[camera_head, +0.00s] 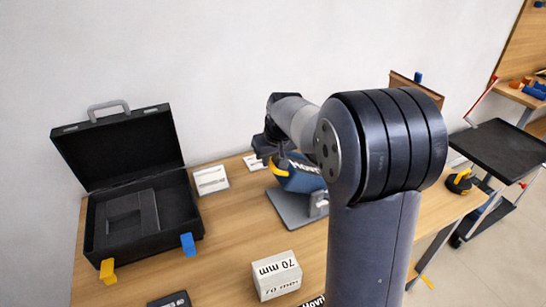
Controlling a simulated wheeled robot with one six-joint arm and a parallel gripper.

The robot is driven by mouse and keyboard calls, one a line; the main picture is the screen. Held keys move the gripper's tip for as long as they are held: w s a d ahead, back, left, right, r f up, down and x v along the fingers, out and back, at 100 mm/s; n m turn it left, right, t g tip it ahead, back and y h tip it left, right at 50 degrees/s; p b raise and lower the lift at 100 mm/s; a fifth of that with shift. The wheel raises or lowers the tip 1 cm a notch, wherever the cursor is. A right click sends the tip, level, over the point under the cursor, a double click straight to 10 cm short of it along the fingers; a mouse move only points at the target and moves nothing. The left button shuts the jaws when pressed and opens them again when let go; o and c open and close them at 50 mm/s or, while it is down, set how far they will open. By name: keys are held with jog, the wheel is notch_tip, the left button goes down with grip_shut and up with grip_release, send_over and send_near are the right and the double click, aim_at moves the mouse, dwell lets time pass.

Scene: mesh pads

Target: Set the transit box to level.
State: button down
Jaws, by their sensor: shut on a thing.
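An open black case (180,218), which may be the transit box, stands at the left of the wooden table with its lid up. It has a grey handle, a yellow latch and a blue latch. My gripper (272,160) is in the middle, apart from the case, and my arm partly hides it. It is shut at a blue thing with white lettering (302,181) and a yellow curved part (279,169). The blue thing is over a grey plate (290,212); my arm hides its right side, and I cannot tell which part is gripped.
A white block marked 70 mm (276,277) stands at the front. A yellow-and-black thing (459,182) sits at the right. A black cart (505,150) stands beyond the table.

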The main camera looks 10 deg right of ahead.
jog(key=s+a+f+n+t+h+b, duration=0.1)
jog(key=a+f+h+b, duration=0.3)
jog(key=f+b, duration=0.5)
jog(key=shift+a+f+h+b, duration=0.2)
jog(key=shift+a+h+b, duration=0.25)
jog(key=shift+a, duration=0.5)
jog(key=shift+s+f, duration=0.25)
jog(key=c, duration=1.5)
grip_release()
jog(key=shift+a, duration=0.15)
jog(key=shift+c, duration=0.2)
jog(key=shift+o, duration=0.9)
jog(key=shift+w+r, duration=0.1)
jog(key=shift+r, duration=0.1)
